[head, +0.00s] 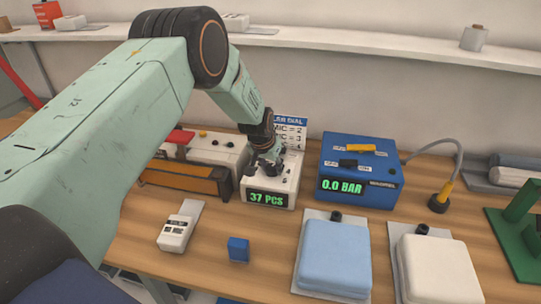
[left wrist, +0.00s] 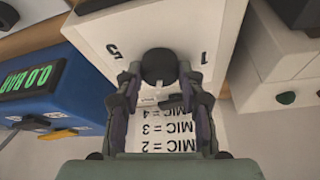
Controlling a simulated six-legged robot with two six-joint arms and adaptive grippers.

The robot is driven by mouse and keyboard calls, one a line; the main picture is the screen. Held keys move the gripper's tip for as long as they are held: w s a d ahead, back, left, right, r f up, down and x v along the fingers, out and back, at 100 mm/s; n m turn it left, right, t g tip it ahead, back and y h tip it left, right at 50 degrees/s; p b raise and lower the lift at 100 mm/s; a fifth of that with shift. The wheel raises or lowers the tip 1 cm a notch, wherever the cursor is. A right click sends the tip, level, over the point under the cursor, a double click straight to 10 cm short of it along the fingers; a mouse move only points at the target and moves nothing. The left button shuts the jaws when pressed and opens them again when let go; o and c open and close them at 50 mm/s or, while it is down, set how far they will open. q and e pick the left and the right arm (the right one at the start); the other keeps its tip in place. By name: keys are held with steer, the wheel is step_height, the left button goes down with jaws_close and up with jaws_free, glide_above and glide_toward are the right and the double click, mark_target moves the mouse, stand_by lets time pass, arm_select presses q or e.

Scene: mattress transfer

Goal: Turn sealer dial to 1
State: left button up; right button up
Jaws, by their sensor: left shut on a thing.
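The dial is a round black knob (left wrist: 159,66) on the top of a white box (head: 283,183), whose green display reads 37 PCS. In the left wrist view the printed 5 and 1 show upside down on either side of the knob; I cannot make out where it points. My left gripper (head: 264,167) reaches down onto this box. In the left wrist view my left gripper (left wrist: 159,80) is shut on the knob, one finger on each side. A card (head: 291,132) with MIC lines stands behind the box. My right gripper is not in view.
A blue box (head: 360,195) reading 0.0 BAR stands close on the right. A white unit with an orange-brown front (head: 180,178) stands on the left. A white handheld device (head: 176,232), small blue block (head: 238,249), blue pad (head: 334,257) and white pad (head: 437,268) lie in front.

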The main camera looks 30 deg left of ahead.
arm_select(q)
steer(key=n+p, duration=0.1)
steer(key=p, duration=0.1)
steer(key=shift+s+d+n+y+p, duration=0.1)
steer(key=shift+n+y+p, duration=0.2)
steer(key=shift+n+y, duration=0.1)
steer(key=shift+n+p, duration=0.4)
steer(key=shift+n, duration=0.2)
steer(key=shift+f+n+g+y, duration=0.1)
steer(key=shift+n+g+y, duration=0.25)
steer(key=shift+n, duration=0.25)
steer(key=shift+f+n+y, duration=0.1)
steer(key=shift+n+y, duration=0.15)
steer(key=shift+n, duration=0.45)
steer(key=n+g+b, duration=0.1)
steer(key=n+b, duration=0.2)
steer(key=b, duration=0.2)
steer(key=n+g+y+b, duration=0.1)
steer(key=n+b, duration=0.3)
steer(key=b, duration=0.1)
steer(key=n+g+y+b, duration=0.1)
steer(key=n+b, duration=0.3)
steer(key=b, duration=0.1)
steer(key=shift+w+d+f+g, duration=0.2)
steer(key=shift+w+g, duration=0.15)
steer(key=shift+r+n+g+b, duration=0.1)
steer(key=shift+n+g+b, duration=0.5)
steer(key=shift+n+b, duration=1.45)
steer(key=shift+n, duration=0.05)
